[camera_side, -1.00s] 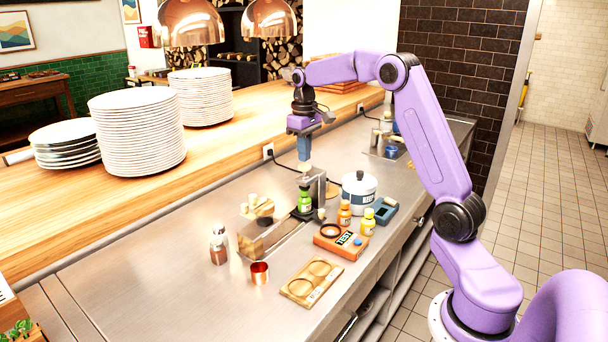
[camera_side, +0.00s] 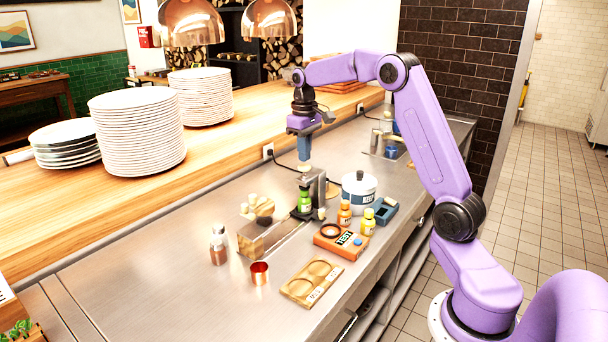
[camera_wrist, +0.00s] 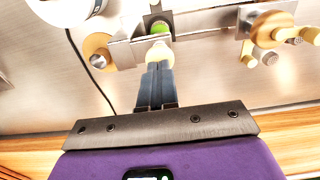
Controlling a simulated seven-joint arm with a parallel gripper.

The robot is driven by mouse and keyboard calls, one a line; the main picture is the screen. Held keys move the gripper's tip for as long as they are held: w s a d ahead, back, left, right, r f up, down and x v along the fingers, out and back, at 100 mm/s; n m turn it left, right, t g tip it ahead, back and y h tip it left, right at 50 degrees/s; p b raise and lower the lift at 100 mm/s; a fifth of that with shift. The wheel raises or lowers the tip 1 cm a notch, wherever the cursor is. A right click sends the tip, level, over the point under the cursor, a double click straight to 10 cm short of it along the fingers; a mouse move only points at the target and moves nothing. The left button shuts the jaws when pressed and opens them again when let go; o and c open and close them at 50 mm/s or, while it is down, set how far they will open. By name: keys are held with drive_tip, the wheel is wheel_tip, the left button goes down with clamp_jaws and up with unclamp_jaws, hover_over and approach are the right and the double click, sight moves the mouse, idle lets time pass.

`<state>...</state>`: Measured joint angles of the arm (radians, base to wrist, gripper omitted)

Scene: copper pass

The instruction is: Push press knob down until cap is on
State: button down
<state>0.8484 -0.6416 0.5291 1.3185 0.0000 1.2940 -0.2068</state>
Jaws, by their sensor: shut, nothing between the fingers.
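The press (camera_side: 318,186) stands on the steel counter, with a green bottle (camera_side: 305,201) in it. Its pale round knob (camera_wrist: 159,51) shows in the wrist view just past my fingertips. My gripper (camera_side: 304,158) is shut and empty, pointing down at the top of the knob. The fingertips seem to touch the knob or sit right against it. In the wrist view my gripper (camera_wrist: 158,68) covers part of the knob, and a bit of green (camera_wrist: 160,27) shows beyond it. Whether the cap is seated on the bottle is too small to tell.

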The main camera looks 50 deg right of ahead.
drive_tip(key=shift+f, duration=0.25)
idle(0.3)
drive_tip(key=shift+f, duration=1.15)
drive_tip(key=shift+r, duration=1.45)
drive_tip(key=shift+r, duration=2.5)
